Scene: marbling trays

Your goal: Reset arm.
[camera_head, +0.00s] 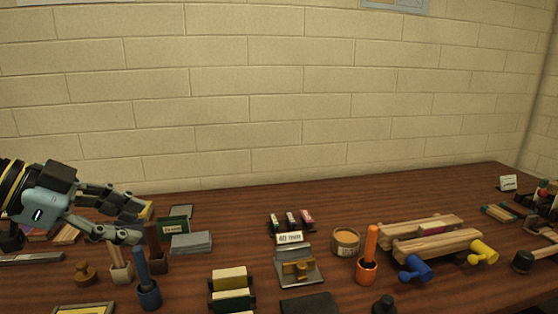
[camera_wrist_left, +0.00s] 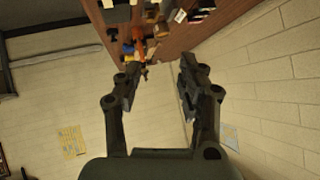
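My left gripper (camera_head: 138,221) comes in from the left in the head view, above the left part of the table. Its two fingers are spread apart with nothing between them. The left wrist view also shows both fingers of the gripper (camera_wrist_left: 161,72) parted, with the table (camera_wrist_left: 190,36) and wall beyond. My right gripper is in neither view.
The wooden table (camera_head: 330,203) holds several tools. A tan tub (camera_head: 345,241), an orange-handled tool (camera_head: 369,259) and wooden beams (camera_head: 436,243) stand farther right. The table's back strip is mostly clear.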

